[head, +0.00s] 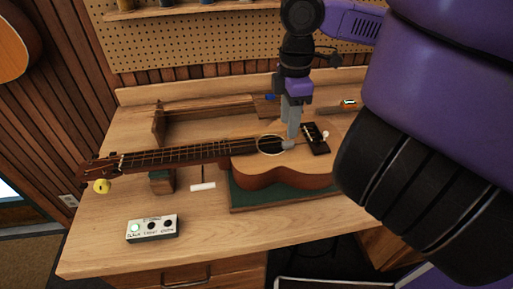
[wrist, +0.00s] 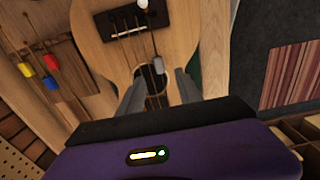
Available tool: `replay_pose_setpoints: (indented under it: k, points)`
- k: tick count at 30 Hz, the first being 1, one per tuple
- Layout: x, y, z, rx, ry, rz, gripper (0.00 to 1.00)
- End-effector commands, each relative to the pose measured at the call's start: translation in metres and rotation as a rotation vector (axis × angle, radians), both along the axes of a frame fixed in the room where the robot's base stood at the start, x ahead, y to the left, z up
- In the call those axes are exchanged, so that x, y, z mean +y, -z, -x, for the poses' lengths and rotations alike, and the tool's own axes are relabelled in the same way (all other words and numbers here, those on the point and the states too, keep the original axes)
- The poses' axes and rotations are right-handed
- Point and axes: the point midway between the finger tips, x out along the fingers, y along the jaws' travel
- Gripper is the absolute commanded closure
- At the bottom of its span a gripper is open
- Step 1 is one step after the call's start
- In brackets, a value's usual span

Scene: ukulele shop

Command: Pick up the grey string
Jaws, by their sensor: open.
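The ukulele (head: 285,170) lies face up on a green mat on the bench, its neck to the left. A small grey tab (wrist: 158,65) sits over the soundhole edge, seemingly on the grey string (wrist: 154,43), which runs from the dark bridge (wrist: 128,35). The tab also shows in the head view (head: 288,144), under my gripper. My gripper (head: 291,134) points down at the soundhole. In the wrist view its open fingers (wrist: 160,78) stand on either side of the tab, with nothing between them held. I cannot tell their exact height above it.
A wooden rack with red, yellow and blue tabs (wrist: 38,77) lies behind the ukulele. A white peg (head: 325,134) stands at the bridge. A small box with a green light (head: 152,228) sits at the bench front. Bare bench (head: 90,250) lies left of it.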

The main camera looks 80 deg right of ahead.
Motion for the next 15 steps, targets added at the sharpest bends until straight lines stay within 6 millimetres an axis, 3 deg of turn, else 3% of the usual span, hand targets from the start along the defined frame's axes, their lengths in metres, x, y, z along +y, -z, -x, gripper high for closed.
replay_pose_setpoints:
  k: [15]
  points:
    - [-0.001,0.058,0.002,-0.003,-0.001,0.001,0.58]
